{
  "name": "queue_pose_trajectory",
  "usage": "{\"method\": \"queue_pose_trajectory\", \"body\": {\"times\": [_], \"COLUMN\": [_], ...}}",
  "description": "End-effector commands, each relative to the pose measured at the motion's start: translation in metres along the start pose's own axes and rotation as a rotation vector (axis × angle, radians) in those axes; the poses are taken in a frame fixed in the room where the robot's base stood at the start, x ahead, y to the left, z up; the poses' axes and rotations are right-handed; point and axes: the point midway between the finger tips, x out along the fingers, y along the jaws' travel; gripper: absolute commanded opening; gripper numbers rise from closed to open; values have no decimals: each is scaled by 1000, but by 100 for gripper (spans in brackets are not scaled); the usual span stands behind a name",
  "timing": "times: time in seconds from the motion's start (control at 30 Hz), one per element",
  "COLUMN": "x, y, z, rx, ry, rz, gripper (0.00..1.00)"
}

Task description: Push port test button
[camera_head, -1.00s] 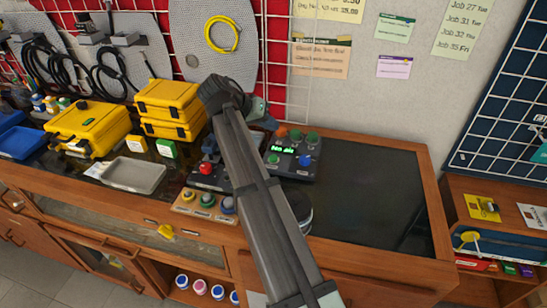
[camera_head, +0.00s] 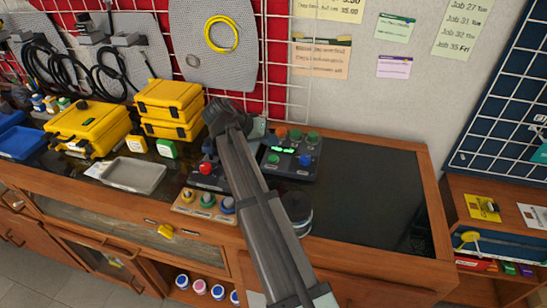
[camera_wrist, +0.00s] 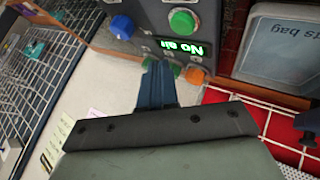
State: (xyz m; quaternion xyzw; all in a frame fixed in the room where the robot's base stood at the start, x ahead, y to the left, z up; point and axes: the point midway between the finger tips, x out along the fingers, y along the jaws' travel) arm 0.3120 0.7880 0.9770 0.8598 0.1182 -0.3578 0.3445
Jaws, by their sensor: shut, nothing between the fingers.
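A dark control box (camera_head: 292,170) lies on the bench with green, orange and blue buttons and a lit green display. In the wrist view the display (camera_wrist: 183,47) reads "No air", upside down. A green button (camera_wrist: 183,21), a blue button (camera_wrist: 122,27) and an orange button (camera_wrist: 195,75) show there. My gripper (camera_wrist: 158,72) is shut and empty, its fingertips at the box's edge beside the orange button, partly covering the button row. Contact cannot be told. In the head view my gripper (camera_head: 259,128) is at the box's back left, largely hidden by my arm. No button label is readable.
A panel with a red button (camera_head: 206,169) and a wooden block with several buttons (camera_head: 188,208) lie left of my arm. Yellow cases (camera_head: 165,107) and a grey tray (camera_head: 133,186) stand further left. The dark bench top (camera_head: 375,190) is clear to the right.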

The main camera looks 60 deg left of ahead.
Motion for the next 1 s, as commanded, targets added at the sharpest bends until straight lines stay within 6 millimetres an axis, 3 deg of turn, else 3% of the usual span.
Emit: {"method": "queue_pose_trajectory", "body": {"times": [0.33, 1.0], "x": [18, 19], "y": [-13, -14], "z": [13, 14], "rx": [0, 1], "ry": [0, 0], "rz": [0, 0], "gripper": [0, 0]}}
